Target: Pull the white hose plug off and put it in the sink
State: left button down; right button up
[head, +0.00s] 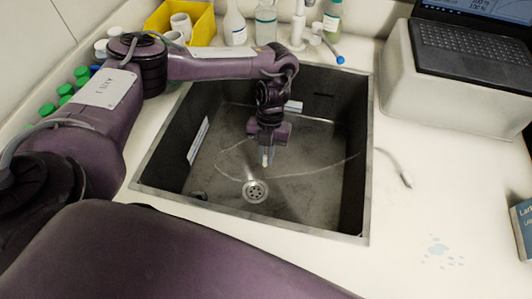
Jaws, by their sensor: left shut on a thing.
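My left gripper (266,157) reaches down over the dark square sink (310,195), fingers pointing at its floor. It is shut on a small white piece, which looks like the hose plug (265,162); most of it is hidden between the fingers. The piece appears above the drain (255,190); I cannot tell whether it touches the sink floor. A thin pale hose curves over the sink, and its end (406,179) lies on the counter right of the sink. My right gripper is not in view.
A tap (298,28) with a blue-tipped spout stands behind the sink. Bottles (235,25) and a yellow bin (204,27) stand at the back. A laptop (470,45) rests on a white box (440,100) at right. Green-capped tubes (65,89) line the left. The right counter is mostly clear.

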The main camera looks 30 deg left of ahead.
aim_at(266, 153)
pick_arm(q)
jog(key=c, duration=1.4)
grip_release()
notch_tip(266, 153, up, 7)
jog(key=p, duration=0.7)
jog(key=shift+r+p, duration=0.1)
jog(key=shift+p, duration=0.2)
